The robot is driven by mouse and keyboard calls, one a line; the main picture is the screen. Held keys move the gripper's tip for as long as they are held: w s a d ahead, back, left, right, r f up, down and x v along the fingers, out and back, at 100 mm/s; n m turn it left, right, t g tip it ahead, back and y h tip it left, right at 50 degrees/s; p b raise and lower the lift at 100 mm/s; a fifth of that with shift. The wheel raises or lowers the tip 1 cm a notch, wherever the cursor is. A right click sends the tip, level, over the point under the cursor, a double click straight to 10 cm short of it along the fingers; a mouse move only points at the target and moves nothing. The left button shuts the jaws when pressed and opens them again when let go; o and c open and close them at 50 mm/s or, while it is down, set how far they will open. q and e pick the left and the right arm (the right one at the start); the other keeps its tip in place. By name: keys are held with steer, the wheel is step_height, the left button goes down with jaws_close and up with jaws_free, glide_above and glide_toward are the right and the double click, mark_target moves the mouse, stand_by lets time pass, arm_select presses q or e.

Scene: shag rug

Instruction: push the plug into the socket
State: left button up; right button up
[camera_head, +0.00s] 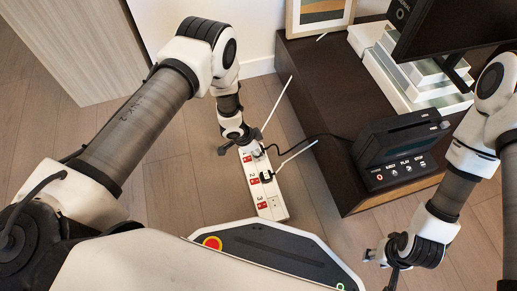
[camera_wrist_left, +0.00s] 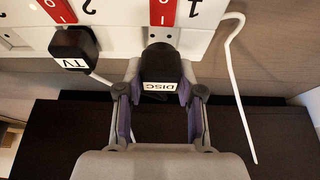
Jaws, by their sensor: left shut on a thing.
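A white power strip (camera_head: 272,205) with red switches numbered 1, 2 and 3 lies on the wood floor. My left gripper (camera_head: 240,143) is at its far end, by number 1. In the left wrist view my left gripper (camera_wrist_left: 159,115) is shut on a black plug labelled DISC (camera_wrist_left: 160,66). The plug is right by socket 1 (camera_wrist_left: 164,34), whose holes show just past it. Its prongs are hidden, and I cannot tell whether it touches the socket. My right gripper (camera_head: 382,265) is open and empty, away from the strip.
A black plug labelled TV (camera_wrist_left: 72,47) sits at position 2 with a white cord. A black disc player (camera_head: 400,152) stands on a dark low cabinet (camera_head: 318,95) right of the strip. A black cord runs from it toward the strip. Floor left of the strip is clear.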

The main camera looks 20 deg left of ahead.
arm_select(q)
steer(key=shift+f, duration=0.2)
stand_by(0.7)
steer(key=shift+f+b, duration=0.3)
steer(key=shift+b, duration=0.05)
steer(key=shift+f+b, duration=0.5)
steer(key=shift+f, duration=0.15)
steer(key=o, duration=1.2)
steer(key=shift+r, duration=0.1)
steer(key=v, duration=1.2)
